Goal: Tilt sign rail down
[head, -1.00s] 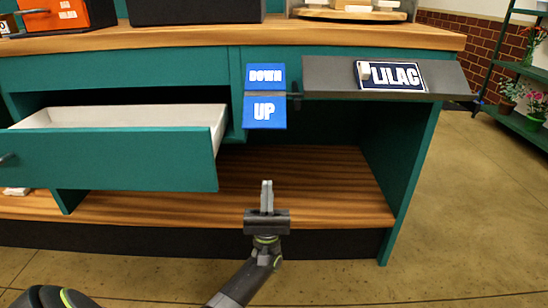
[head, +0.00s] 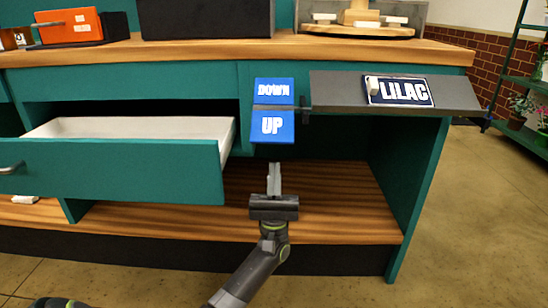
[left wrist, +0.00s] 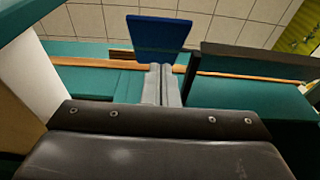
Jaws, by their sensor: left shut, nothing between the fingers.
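The sign rail (head: 340,95) is a grey tilted board on the counter's front at the right. It carries a dark blue LILAC sign (head: 402,92). To its left is a blue two-part rocker, with a DOWN plate (head: 273,91) above an UP plate (head: 272,127). My left gripper (head: 274,180) is shut and empty, its fingers pointing up a little below the UP plate in the head view. In the left wrist view the shut fingers (left wrist: 160,84) show below a blue plate (left wrist: 158,38), with the dark rail (left wrist: 250,60) to the right. My right gripper is out of view.
An open teal drawer (head: 110,170) juts out left of my left gripper. The wooden lower shelf (head: 330,200) lies behind it. The counter top (head: 200,50) holds an orange box (head: 68,27) and a black box (head: 205,18).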

